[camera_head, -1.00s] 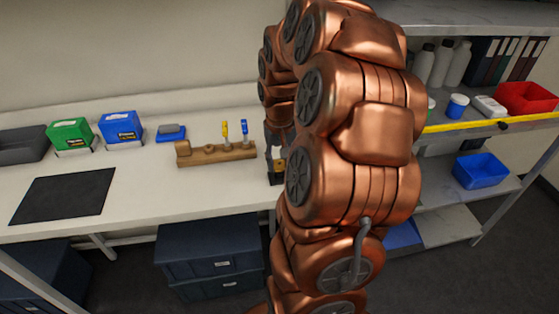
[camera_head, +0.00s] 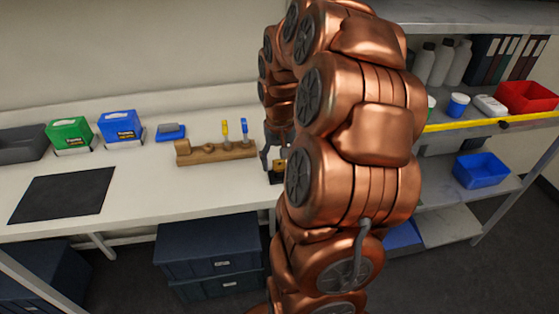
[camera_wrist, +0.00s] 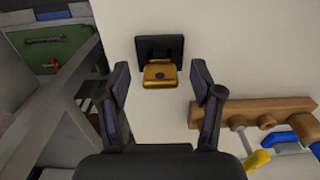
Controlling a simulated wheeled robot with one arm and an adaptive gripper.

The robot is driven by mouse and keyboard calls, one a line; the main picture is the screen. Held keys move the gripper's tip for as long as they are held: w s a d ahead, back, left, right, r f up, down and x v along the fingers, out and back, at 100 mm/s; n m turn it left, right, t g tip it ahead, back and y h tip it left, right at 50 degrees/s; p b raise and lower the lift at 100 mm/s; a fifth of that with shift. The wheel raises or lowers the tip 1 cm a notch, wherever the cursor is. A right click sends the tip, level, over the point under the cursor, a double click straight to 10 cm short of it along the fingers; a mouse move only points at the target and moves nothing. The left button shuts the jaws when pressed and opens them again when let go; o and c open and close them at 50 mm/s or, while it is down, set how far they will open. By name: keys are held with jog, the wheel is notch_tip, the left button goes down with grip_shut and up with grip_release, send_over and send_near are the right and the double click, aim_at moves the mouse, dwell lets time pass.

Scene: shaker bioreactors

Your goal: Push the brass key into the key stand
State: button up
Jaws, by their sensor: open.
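The brass key (camera_wrist: 160,75) is at the black key stand (camera_wrist: 160,48) on the white bench, its gold block face toward the wrist camera. I cannot tell how deep it sits in the stand. My gripper (camera_wrist: 160,67) is open, with one finger on each side of the key and a clear gap to it on both sides in the wrist view. In the head view the key (camera_head: 280,165) and the stand (camera_head: 276,179) show just left of my arm, partly hidden by it.
A wooden rack (camera_head: 215,154) with yellow and blue-handled tools stands left of the key stand; it also shows in the wrist view (camera_wrist: 250,111). Blue (camera_head: 121,126) and green (camera_head: 69,133) boxes and a black mat (camera_head: 63,194) are further left. Shelves (camera_head: 450,205) stand at right.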

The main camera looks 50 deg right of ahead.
aim_at(280, 161)
jog(key=shift+r, duration=0.1)
notch_tip(280, 161, up, 12)
dwell(0.6)
jog(key=s+a+f+n, duration=0.1)
jog(key=s+a+n, duration=0.1)
jog(key=a, duration=0.7)
jog(key=s+a+f+n, duration=0.2)
jog(key=a, duration=0.7)
jog(key=s+a+f+n+g, duration=0.1)
jog(key=s+a+f, duration=0.1)
jog(key=s+a, duration=0.2)
jog(key=s+a+f+n, duration=0.2)
jog(key=s+a, duration=0.3)
jog(key=s, duration=0.4)
jog(key=shift+a+f+g, duration=0.15)
jog(key=shift+f+g, duration=0.25)
jog(key=shift+f, duration=0.35)
jog(key=shift+c, duration=0.3)
